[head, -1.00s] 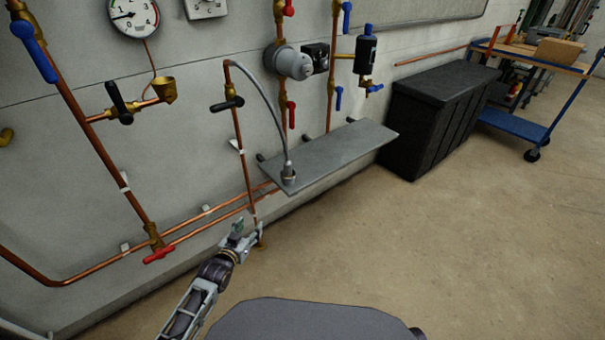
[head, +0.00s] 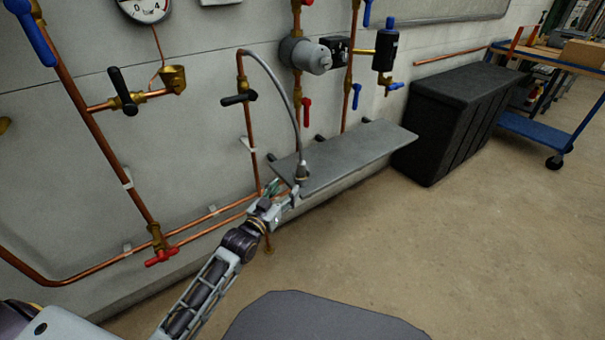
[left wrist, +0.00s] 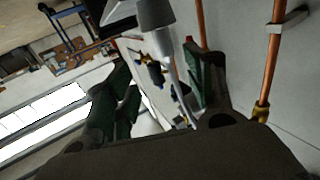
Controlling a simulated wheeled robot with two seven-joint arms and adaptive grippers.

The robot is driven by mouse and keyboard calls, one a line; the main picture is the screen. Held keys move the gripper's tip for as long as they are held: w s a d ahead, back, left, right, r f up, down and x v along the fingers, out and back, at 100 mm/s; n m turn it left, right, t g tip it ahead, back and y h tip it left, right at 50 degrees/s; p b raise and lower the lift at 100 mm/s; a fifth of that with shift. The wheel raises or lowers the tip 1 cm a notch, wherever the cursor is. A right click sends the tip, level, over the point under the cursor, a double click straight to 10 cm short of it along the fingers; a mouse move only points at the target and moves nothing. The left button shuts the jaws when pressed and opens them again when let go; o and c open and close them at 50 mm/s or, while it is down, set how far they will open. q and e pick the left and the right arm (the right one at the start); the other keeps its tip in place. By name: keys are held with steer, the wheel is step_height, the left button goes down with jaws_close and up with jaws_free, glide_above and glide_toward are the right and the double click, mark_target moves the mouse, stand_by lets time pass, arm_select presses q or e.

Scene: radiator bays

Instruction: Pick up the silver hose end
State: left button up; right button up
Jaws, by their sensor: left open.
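The silver hose end (head: 302,172) stands upright on the left end of the grey shelf, with its grey hose (head: 289,90) arching up to the copper pipe at the left. My left gripper (head: 283,194) is open and empty, just below and left of the hose end near the shelf's front left corner. In the left wrist view, the hose end (left wrist: 156,16) shows at the top, ahead of and between the two green-padded fingers (left wrist: 160,92). I cannot tell whether a finger touches it. My right gripper is out of view.
The grey shelf (head: 360,155) juts from the wall. Copper pipes with red (head: 162,257), blue and black valve handles run along the wall to the left. A black chest (head: 450,125) and a blue cart (head: 540,130) stand at the right. The floor in front is clear.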

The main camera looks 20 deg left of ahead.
mark_target(299, 168)
arm_select(q)
steer(key=shift+w, duration=0.1)
steer(key=shift+w+d+b, duration=0.25)
steer(key=shift+w+b, duration=0.15)
steer(key=shift+w, duration=0.9)
steer(key=shift+w+d+b, duration=0.2)
steer(key=shift+w+b, duration=0.25)
steer(key=shift+w, duration=0.9)
steer(key=shift+w+d+b, duration=0.25)
steer(key=shift+w+b, duration=0.15)
steer(key=shift+w, duration=1.05)
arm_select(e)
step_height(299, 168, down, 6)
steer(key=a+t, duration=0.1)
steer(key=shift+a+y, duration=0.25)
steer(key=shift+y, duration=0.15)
arm_select(q)
steer(key=shift+w, duration=0.1)
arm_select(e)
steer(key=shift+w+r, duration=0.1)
